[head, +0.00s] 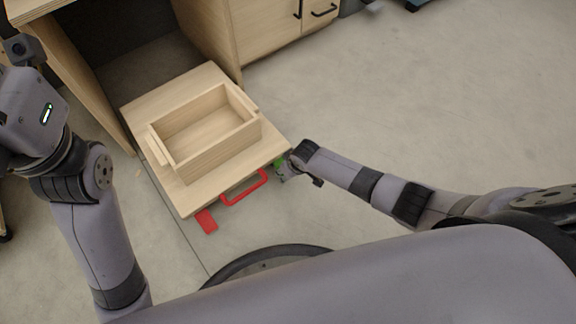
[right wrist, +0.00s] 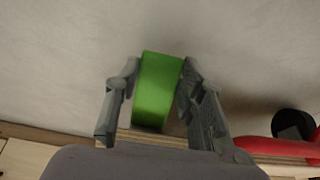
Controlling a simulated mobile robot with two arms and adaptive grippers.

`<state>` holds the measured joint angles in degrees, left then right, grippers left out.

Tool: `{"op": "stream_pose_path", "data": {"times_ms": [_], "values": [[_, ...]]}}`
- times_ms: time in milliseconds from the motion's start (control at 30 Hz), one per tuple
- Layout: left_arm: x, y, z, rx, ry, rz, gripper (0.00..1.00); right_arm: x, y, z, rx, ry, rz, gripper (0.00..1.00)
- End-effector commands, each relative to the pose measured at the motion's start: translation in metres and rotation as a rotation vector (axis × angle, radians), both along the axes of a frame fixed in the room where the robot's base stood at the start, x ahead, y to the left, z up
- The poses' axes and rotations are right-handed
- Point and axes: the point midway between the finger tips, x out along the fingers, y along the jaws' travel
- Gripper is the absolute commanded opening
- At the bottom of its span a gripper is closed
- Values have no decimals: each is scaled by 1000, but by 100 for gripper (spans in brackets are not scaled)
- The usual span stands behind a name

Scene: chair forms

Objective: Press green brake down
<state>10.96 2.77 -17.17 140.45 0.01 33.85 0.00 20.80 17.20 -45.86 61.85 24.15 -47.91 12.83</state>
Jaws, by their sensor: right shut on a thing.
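The green brake (head: 279,163) is at the right front corner of a flat wooden board (head: 205,195), mostly hidden by my right gripper (head: 287,171) in the head view. In the right wrist view the green brake (right wrist: 157,92) is a bright green block between the two grey fingers of my right gripper (right wrist: 159,70). The fingers are shut on its sides. My left arm rises at the left of the head view, and its fingers do not show.
An open wooden box (head: 215,160) sits on the board. A red handle (head: 244,188) and a red brake (head: 207,221) are at the board's front edge. A wooden desk (head: 265,30) stands behind. The floor (head: 430,110) at the right is clear.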

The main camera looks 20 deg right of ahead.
Motion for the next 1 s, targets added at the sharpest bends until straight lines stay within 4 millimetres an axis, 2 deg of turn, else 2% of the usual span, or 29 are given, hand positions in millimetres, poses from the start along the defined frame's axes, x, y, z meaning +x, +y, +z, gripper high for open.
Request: {"op": "stream_pose_path", "data": {"times_ms": [433,467,767,1000], "values": [[1,0,-1,0,5,-1,57,1,1,-4,18,-49,1,0],[1,0,-1,0,5,-1,57,1,1,-4,18,-49,1,37],[1,0,-1,0,6,-2,57,1,1,-3,18,-48,1,57],[0,0,-1,0,3,-1,57,1,0,-3,17,-47,1,57]]}}
